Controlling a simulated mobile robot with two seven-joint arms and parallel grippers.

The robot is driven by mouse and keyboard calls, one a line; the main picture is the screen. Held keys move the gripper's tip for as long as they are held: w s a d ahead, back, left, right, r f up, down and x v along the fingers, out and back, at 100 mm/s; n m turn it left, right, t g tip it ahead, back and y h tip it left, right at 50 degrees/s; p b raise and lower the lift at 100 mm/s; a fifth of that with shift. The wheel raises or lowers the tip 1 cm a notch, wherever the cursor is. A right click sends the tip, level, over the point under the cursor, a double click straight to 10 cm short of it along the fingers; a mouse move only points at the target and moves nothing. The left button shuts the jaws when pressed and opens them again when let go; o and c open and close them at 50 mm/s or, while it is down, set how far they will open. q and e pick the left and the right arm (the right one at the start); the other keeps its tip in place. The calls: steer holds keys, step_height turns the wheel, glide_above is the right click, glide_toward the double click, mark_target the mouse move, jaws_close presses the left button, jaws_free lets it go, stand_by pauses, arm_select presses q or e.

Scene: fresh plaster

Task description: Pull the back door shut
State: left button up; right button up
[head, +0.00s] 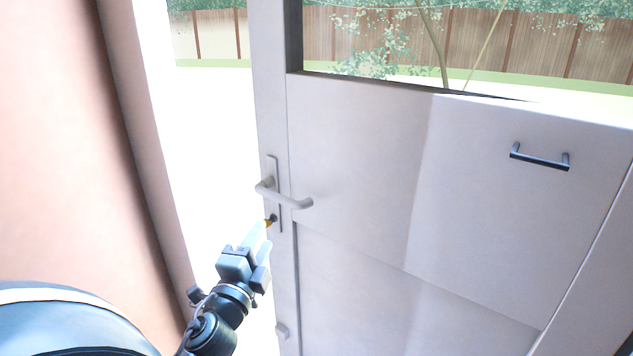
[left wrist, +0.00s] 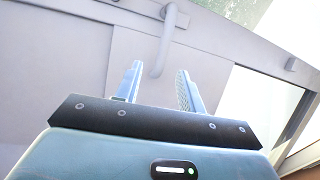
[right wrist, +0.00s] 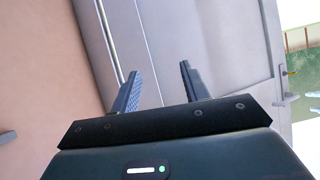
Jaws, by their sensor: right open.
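The back door (head: 350,150) is pale grey with a window opening in its upper part, and it stands open, with a bright gap at its left edge. Its grey lever handle (head: 292,201) sits on a tall plate near that edge. My left gripper (head: 264,236) is just below the lever in the head view. In the left wrist view my left gripper (left wrist: 158,80) has its fingers apart, with the lever (left wrist: 164,45) beyond the tips and nothing held. My right gripper (right wrist: 157,80) is open and empty, facing pale panels; it is not in the head view.
A dark bar handle (head: 540,160) is fixed to the door's right part. A pinkish plaster wall (head: 60,150) with a pale edge stands close on the left. Outside are bright ground and a wooden fence (head: 400,38) with bushes.

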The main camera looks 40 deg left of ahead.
mark_target(279, 202)
arm_select(q)
steer(key=x, duration=0.4)
steer(key=p+x, duration=0.1)
steer(key=x, duration=0.4)
steer(key=p+x, duration=0.1)
steer(key=x, duration=0.4)
steer(key=shift+s+r, duration=0.1)
steer(key=shift+r, duration=0.3)
steer(key=shift+c, duration=0.4)
jaws_close()
